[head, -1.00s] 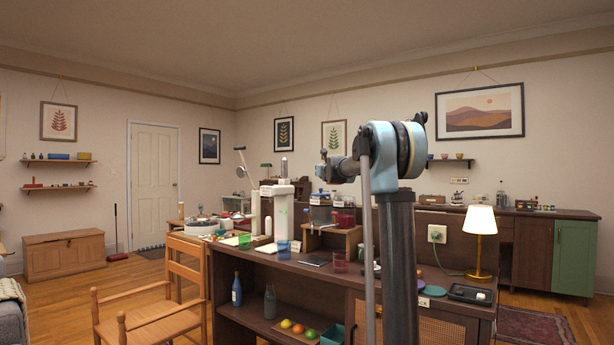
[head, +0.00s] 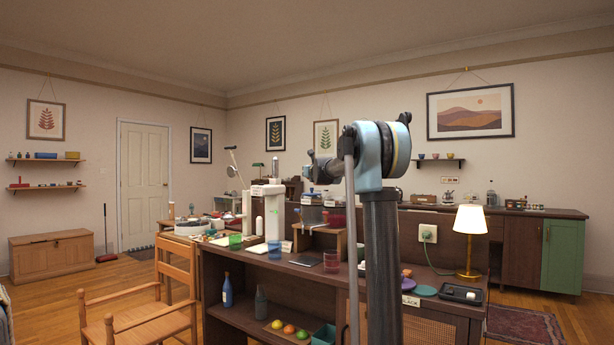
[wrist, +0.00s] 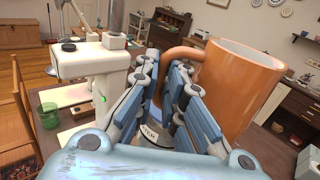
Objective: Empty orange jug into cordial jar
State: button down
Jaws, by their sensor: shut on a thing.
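The orange jug (wrist: 240,88) fills the upper right of the wrist view, with its handle (wrist: 181,54) toward my gripper (wrist: 170,76). My gripper is shut on that handle, and the jug is held high above the furniture. Its contents are hidden. In the head view two jars stand on a small wooden riser: one with a blue lid (head: 312,213) and a red one (head: 337,219). I cannot read which is the cordial jar. A label ending in "TER" (wrist: 150,131) shows below my fingers in the wrist view. The jug cannot be made out in the head view.
A white machine (wrist: 90,65) stands left of my gripper, near a green glass (wrist: 48,115). On the dark counter (head: 290,266) are a blue glass (head: 274,249) and a reddish glass (head: 331,260). A wooden chair (head: 176,285) stands in front; a lamp (head: 470,222) is right.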

jog(key=shift+f, duration=2)
jog(key=shift+a+m, duration=0.1)
jog(key=shift+m, duration=0.2)
jog(key=shift+a+r+m, duration=0.1)
jog(key=shift+r+m, duration=0.2)
jog(key=shift+a+r+m, duration=0.1)
jog(key=shift+r+m, duration=0.25)
jog(key=shift+m, duration=0.05)
jog(key=m, duration=0.1)
jog(key=r+m, duration=0.1)
jog(key=shift+s+a+m, duration=0.1)
jog(key=shift+m, duration=0.3)
jog(key=shift+f+m, duration=0.5)
jog(key=shift+f, duration=0.35)
